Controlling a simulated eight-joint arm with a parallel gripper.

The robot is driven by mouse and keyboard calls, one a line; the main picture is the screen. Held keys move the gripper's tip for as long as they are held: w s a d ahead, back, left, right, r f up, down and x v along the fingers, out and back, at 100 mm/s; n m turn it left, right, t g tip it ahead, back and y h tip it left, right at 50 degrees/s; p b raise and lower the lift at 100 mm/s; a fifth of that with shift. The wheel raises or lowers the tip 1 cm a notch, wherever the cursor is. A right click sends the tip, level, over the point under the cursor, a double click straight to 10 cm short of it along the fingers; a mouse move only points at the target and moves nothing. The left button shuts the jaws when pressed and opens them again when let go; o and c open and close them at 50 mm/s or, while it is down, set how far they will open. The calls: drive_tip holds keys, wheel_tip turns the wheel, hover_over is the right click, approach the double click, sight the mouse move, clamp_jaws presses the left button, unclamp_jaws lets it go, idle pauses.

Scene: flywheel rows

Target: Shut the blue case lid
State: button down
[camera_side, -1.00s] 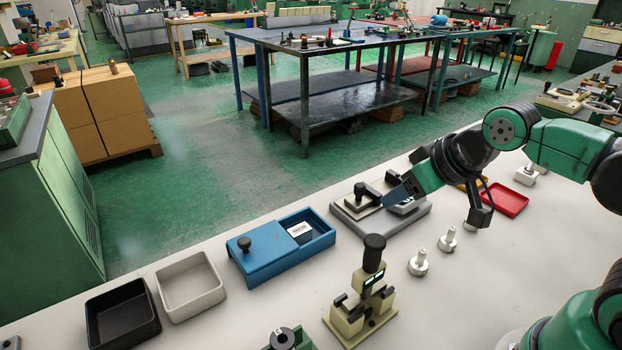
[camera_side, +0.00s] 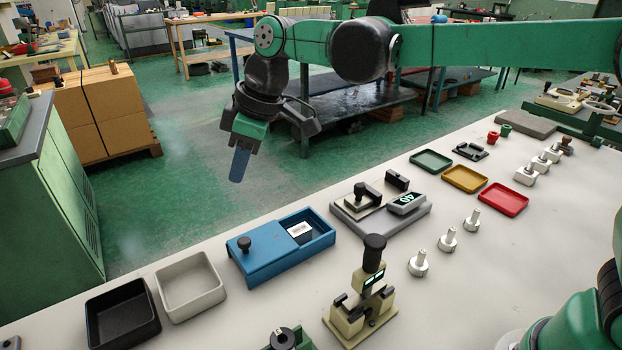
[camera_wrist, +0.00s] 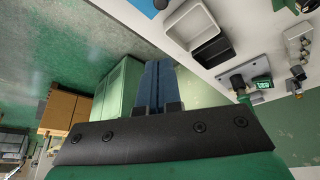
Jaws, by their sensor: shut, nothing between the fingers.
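The blue case (camera_side: 283,247) stands on the white table. Its lid (camera_side: 268,255) with a dark round knob (camera_side: 244,243) covers the left part. The right part is open and shows a small white block (camera_side: 299,230) inside. My gripper (camera_side: 239,166) is shut and empty. In the side view it appears up and left of the case, with its fingers pointing down and apart from the case. In the wrist view the blue fingers (camera_wrist: 155,88) lie together, and a bit of blue, probably the case, shows at the top edge.
A white tray (camera_side: 219,294) and a black tray (camera_side: 150,334) stand left of the case. A grey fixture (camera_side: 418,217) stands to its right, and a beige clamp stand (camera_side: 334,331) in front. Green, yellow and red trays lie farther right.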

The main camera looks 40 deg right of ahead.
drive_tip(key=a+f+n, duration=0.1)
drive_tip(key=a, duration=0.2)
hover_over(235, 253)
drive_tip(key=w+a, duration=0.2)
drive_tip(key=a, duration=0.1)
drive_tip(key=shift+n+g, duration=0.3)
drive_tip(key=shift+g, duration=0.1)
drive_tip(key=f, duration=0.9)
drive_tip(key=shift+s+a+f, duration=0.15)
drive_tip(key=shift+a+f, duration=0.05)
drive_tip(key=shift+f, duration=0.05)
drive_tip(key=shift+s+d+f, duration=0.25)
drive_tip(key=shift+s+d, duration=0.05)
drive_tip(key=shift+d, duration=0.35)
drive_tip(key=shift+s+d+f, duration=0.2)
drive_tip(key=shift+s+d, duration=0.1)
drive_tip(key=shift+d, duration=0.3)
drive_tip(key=shift+s+d+f, duration=0.1)
drive_tip(key=shift+s+d, duration=0.15)
drive_tip(key=shift+d, duration=0.2)
